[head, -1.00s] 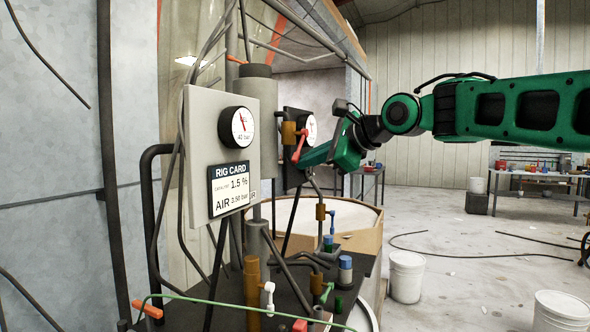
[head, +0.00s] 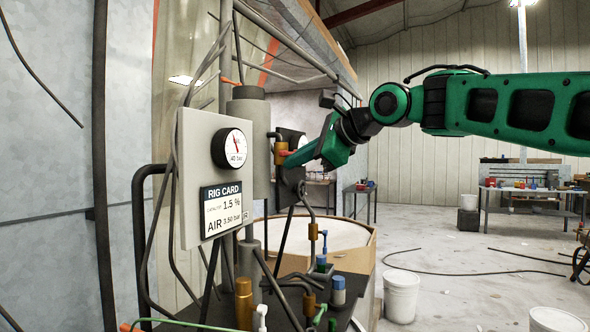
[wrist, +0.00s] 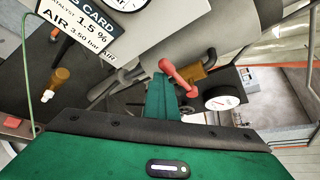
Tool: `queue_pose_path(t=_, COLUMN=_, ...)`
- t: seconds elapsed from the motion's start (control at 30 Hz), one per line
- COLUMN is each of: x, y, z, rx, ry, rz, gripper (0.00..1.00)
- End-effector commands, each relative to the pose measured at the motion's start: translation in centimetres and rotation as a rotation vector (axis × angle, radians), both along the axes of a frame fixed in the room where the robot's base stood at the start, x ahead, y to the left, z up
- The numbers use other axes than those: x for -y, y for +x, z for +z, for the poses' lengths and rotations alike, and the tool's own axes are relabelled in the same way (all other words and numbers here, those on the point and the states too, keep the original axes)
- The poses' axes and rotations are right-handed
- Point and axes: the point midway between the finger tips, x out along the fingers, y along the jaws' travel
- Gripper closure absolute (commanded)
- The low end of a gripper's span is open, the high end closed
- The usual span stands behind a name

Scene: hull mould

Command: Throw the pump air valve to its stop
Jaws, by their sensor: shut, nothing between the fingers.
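The valve has a brass body (head: 281,148) and a red lever (head: 287,153), beside the dark-backed gauge behind the rig card panel. In the head view only a short piece of the lever shows, lying nearly level. In the wrist view the red lever (wrist: 180,78) slants across in front of the brass body (wrist: 192,70). My gripper (head: 291,162) is shut and empty, with its green fingers (wrist: 161,98) right at the lever. I cannot tell whether they touch it. The fingers and gauge hide part of the valve in the head view.
The rig card (head: 222,208) and a pressure gauge (head: 234,149) are on the grey panel left of the valve. A second gauge (wrist: 222,98) is close right of the lever. Pipes and smaller valves crowd below.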

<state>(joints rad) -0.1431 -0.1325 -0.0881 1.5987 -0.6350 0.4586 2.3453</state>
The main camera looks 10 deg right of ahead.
Motion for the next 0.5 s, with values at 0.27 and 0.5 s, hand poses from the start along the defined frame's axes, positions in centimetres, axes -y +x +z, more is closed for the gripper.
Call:
queue_pose_path(t=0.27, x=-0.1, y=-0.11, z=0.81, rx=0.01, ry=0.004, rz=0.001, gripper=1.0)
queue_pose_path(t=0.5, x=-0.13, y=-0.15, z=1.11, rx=0.016, ry=0.007, rz=0.002, gripper=1.0)
